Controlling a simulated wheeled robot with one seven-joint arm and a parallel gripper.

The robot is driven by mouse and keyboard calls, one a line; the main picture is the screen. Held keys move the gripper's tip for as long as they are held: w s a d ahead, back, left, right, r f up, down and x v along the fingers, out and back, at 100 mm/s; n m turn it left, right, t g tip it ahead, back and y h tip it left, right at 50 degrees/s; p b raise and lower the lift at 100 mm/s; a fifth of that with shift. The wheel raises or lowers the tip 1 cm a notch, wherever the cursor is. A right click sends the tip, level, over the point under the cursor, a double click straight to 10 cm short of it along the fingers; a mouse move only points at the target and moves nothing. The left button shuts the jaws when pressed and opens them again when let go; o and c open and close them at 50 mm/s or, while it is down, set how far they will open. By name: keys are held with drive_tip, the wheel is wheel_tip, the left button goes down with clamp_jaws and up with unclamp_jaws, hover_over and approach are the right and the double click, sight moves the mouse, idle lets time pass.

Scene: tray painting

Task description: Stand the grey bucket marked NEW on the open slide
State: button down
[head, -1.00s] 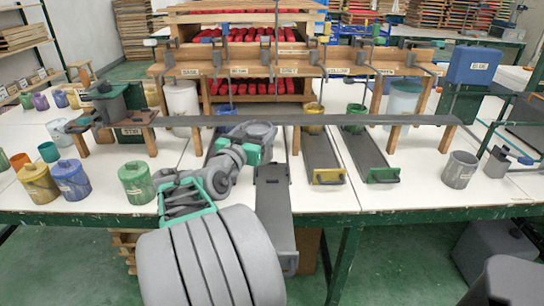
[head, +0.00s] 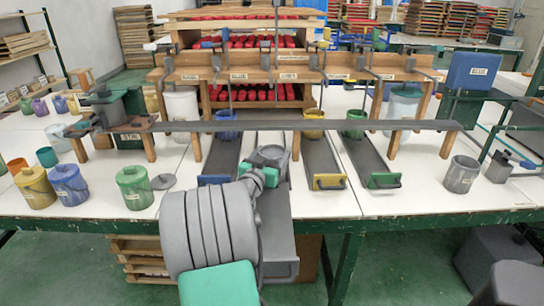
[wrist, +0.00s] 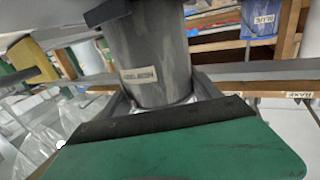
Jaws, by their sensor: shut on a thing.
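The grey bucket (wrist: 150,55) fills the middle of the wrist view, with a pale label whose text I cannot read. My gripper (wrist: 160,105) is shut on it. In the head view, my gripper (head: 268,170) holds the bucket (head: 272,154) over the far part of the open grey slide (head: 279,215). This slide is pulled out towards me, past the table's front edge, and my arm hides its left side. I cannot tell whether the bucket's base touches the slide. The bucket looks roughly upright.
Slides with blue (head: 215,180), yellow (head: 329,181) and green (head: 384,180) handles lie alongside. Another grey bucket (head: 461,175) stands at right. Lidded buckets, including a green one (head: 134,188), and a grey disc (head: 163,181) are at left. A long grey bar (head: 390,125) crosses behind.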

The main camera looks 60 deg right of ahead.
drive_tip(key=shift+c, duration=0.7)
unclamp_jaws()
drive_tip(key=shift+f, duration=0.1)
drive_tip(key=a, duration=0.8)
drive_tip(key=s+a, duration=0.1)
drive_tip(key=a, duration=0.3)
